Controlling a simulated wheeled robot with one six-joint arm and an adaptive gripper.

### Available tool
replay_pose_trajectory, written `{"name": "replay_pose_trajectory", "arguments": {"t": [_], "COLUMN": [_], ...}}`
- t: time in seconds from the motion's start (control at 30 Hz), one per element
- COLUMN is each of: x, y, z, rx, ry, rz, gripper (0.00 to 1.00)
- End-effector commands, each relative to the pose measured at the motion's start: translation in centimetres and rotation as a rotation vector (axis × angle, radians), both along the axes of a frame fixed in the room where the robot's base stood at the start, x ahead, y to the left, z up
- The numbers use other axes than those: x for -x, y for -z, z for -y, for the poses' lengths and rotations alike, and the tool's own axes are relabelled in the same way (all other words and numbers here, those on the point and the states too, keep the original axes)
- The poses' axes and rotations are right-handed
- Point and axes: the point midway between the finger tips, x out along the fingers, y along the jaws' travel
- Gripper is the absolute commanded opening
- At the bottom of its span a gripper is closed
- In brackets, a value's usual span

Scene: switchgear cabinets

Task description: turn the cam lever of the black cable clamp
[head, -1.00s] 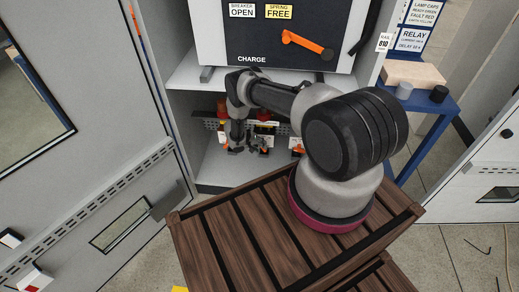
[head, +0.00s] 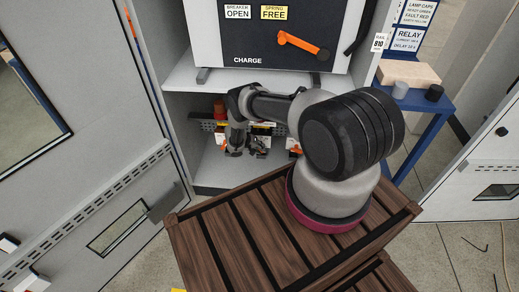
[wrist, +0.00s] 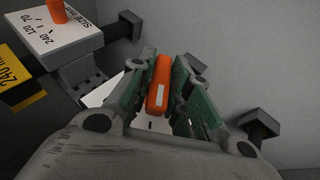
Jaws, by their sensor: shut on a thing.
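In the wrist view an orange cam lever (wrist: 158,88) with a white mark sits between the green pads of my gripper (wrist: 155,85), which is shut on it. The clamp body under the lever is mostly hidden by the fingers, so I cannot tell its colour there. In the head view my gripper (head: 247,150) is inside the cabinet's lower bay, reaching down among small dark and orange parts. The lever cannot be made out in that view.
A pale block marked with sizes (wrist: 62,32) carries an orange knob (wrist: 57,10) at the upper left of the wrist view, beside a yellow label (wrist: 18,75). A slotted rail (head: 205,126) crosses the bay.

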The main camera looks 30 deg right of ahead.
Motion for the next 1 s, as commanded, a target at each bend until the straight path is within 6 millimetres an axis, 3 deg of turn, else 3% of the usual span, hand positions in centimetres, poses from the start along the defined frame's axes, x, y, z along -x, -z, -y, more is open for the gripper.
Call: {"name": "replay_pose_trajectory", "arguments": {"t": [0.57,0.6,0.7,1.0], "x": [-0.12,-0.11,-0.11,-0.04], "y": [-0.13,-0.14,-0.12,-0.10], "z": [-0.15,-0.16,-0.16,-0.15], "rx": [0.087,0.087,0.087,0.086], "ry": [0.000,0.000,0.000,0.001], "rz": [-0.060,-0.060,-0.060,-0.061], "gripper": [0.00,0.20,0.38,0.38]}}
